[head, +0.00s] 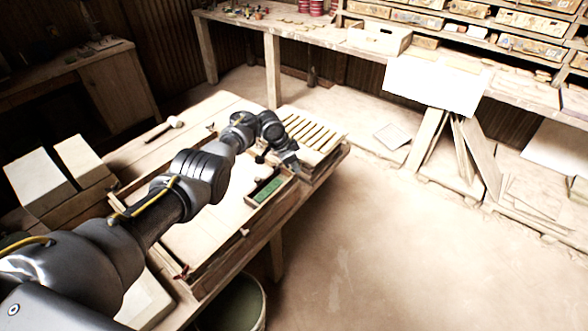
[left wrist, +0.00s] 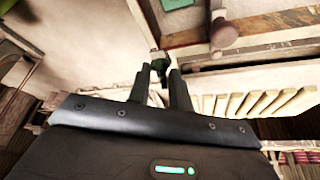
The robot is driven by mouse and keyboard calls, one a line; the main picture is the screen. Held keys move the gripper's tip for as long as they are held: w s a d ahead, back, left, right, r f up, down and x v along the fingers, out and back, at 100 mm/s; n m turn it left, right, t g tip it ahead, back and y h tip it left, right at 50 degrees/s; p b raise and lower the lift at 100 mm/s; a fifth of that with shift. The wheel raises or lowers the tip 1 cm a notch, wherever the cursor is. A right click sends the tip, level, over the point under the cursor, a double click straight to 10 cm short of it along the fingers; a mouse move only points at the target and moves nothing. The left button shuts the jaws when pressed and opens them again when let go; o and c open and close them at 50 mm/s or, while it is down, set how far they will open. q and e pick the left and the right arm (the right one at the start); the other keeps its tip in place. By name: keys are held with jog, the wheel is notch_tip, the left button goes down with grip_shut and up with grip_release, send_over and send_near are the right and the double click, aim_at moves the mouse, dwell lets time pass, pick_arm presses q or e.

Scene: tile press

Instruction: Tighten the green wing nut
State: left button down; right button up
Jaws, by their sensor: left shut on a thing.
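The green wing nut (left wrist: 159,63) is a small dark green piece between the fingertips in the left wrist view. My left gripper (left wrist: 160,76) is shut on it, one finger on either side. In the head view my left gripper (head: 291,166) is at the right end of the wooden press frame, beside the slatted rack. The wing nut cannot be made out there; the gripper and wrist cover that spot. My right gripper is not in view.
A green panel (head: 268,189) lies in the frame next to the gripper; a brown round knob (left wrist: 224,34) is close to the fingers. The slatted rack (head: 311,133) stands just beyond. A bucket (head: 236,304) is below the bench. Open floor lies to the right.

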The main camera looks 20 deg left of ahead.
pick_arm(q)
jog(key=c, duration=2.2)
grip_release()
jog(key=shift+f+m+g+b, duration=0.15)
jog(key=shift+m+g+b, duration=0.15)
jog(key=shift+m+b, duration=0.2)
jog(key=c, duration=2.2)
grip_release()
jog(key=shift+s, duration=0.1)
jog(key=c, duration=2.2)
grip_release()
jog(key=c, duration=1.4)
grip_release()
jog(key=shift+a, duration=0.1)
jog(key=shift+o, duration=0.2)
jog(key=shift+a+r, duration=0.1)
jog(key=shift+r, duration=0.4)
jog(key=p+v, duration=0.2)
jog(key=v, duration=0.7)
jog(key=shift+s+a+r+p, duration=0.15)
jog(key=shift+a+r+p, duration=0.15)
jog(key=shift+r, duration=0.1)
